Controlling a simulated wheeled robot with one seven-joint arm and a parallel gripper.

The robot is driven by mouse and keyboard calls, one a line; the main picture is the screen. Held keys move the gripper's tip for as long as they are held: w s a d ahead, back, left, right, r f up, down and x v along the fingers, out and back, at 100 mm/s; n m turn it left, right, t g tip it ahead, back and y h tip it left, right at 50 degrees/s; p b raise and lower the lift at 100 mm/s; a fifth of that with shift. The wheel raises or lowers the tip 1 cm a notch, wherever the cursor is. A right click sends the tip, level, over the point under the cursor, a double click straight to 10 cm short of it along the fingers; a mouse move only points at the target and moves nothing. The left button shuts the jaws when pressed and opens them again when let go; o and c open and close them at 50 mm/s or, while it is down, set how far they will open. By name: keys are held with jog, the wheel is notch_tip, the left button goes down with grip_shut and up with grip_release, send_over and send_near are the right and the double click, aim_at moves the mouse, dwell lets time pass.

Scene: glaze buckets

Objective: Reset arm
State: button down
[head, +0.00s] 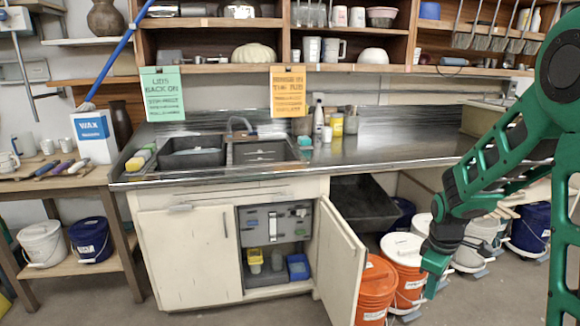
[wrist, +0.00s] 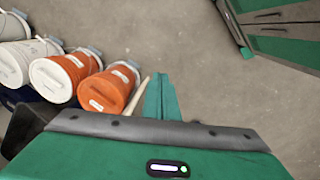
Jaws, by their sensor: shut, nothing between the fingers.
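My green arm (head: 495,165) reaches in from the right edge of the head view and bends down over the row of buckets. My gripper (head: 434,272) hangs low beside the orange buckets, pointing downward. In the wrist view its green fingers (wrist: 161,98) are together, with nothing seen between them. Bare floor lies under and ahead of the fingers there. An orange bucket (head: 376,290) stands left of the gripper, and a second orange bucket (head: 406,262) stands just behind it.
A cabinet door (head: 340,260) stands open left of the buckets. White buckets (head: 470,255) and a dark blue bucket (head: 531,228) stand under the counter (head: 400,150).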

jog(key=s+d+r+m, duration=0.1)
jog(key=s+r+m, duration=0.3)
jog(key=s, duration=0.5)
jog(key=s+d+r+m, duration=0.1)
jog(key=s+r+m, duration=0.3)
jog(key=s, duration=0.5)
jog(key=s+d+r+m+y, duration=0.1)
jog(key=s+d+r+m, duration=0.1)
jog(key=s+r+m, duration=0.2)
jog(key=s+m, duration=0.3)
jog(key=s, duration=0.3)
jog(key=shift+g, duration=0.4)
jog(key=shift+w+f, duration=0.2)
jog(key=shift+w, duration=0.45)
